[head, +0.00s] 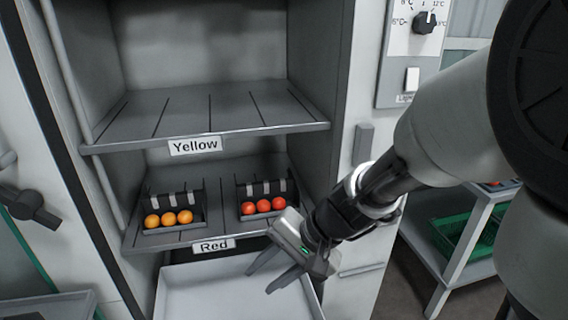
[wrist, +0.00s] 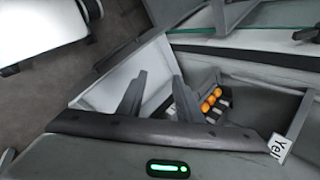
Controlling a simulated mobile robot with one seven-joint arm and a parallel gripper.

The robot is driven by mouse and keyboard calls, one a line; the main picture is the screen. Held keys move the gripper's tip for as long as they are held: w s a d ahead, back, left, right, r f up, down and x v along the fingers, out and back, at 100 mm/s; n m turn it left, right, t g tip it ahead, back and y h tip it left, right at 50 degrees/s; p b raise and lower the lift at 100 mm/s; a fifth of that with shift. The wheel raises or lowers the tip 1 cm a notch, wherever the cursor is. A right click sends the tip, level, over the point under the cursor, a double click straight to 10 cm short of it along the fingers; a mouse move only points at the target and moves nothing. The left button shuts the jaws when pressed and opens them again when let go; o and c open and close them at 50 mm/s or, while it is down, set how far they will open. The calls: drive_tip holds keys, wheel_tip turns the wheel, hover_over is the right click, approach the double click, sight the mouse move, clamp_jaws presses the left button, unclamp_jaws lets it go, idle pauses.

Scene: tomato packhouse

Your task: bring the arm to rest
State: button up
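My gripper (head: 259,281) hangs in front of the cabinet, below and in front of the shelf labelled Red, above a white tray. Its two fingers stand apart with nothing between them. In the wrist view the open fingers (wrist: 159,76) also show empty. My arm reaches in from the right side of the head view, bent downward to the gripper.
The Red shelf (head: 213,227) holds a punnet of orange tomatoes (head: 168,218) and a punnet of red tomatoes (head: 263,207). The Yellow shelf (head: 185,118) above is empty. The white tray (head: 205,290) lies below. A dial panel (head: 412,50) and green crate (head: 462,238) are right.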

drive_tip(key=s+d+r+n+t+h, duration=0.2)
drive_tip(key=s+d+r+h, duration=0.15)
drive_tip(key=d+r, duration=0.35)
drive_tip(key=s+d+r+n+t+h, duration=0.25)
drive_tip(key=s+d+r, duration=0.3)
drive_tip(key=d, duration=0.45)
wheel_tip(320, 180, up, 22)
drive_tip(key=h+p, duration=0.1)
drive_tip(key=p, duration=2)
drive_tip(key=shift+w+d+f, duration=0.15)
drive_tip(key=shift+w+f, duration=0.05)
drive_tip(key=shift+w, duration=0.15)
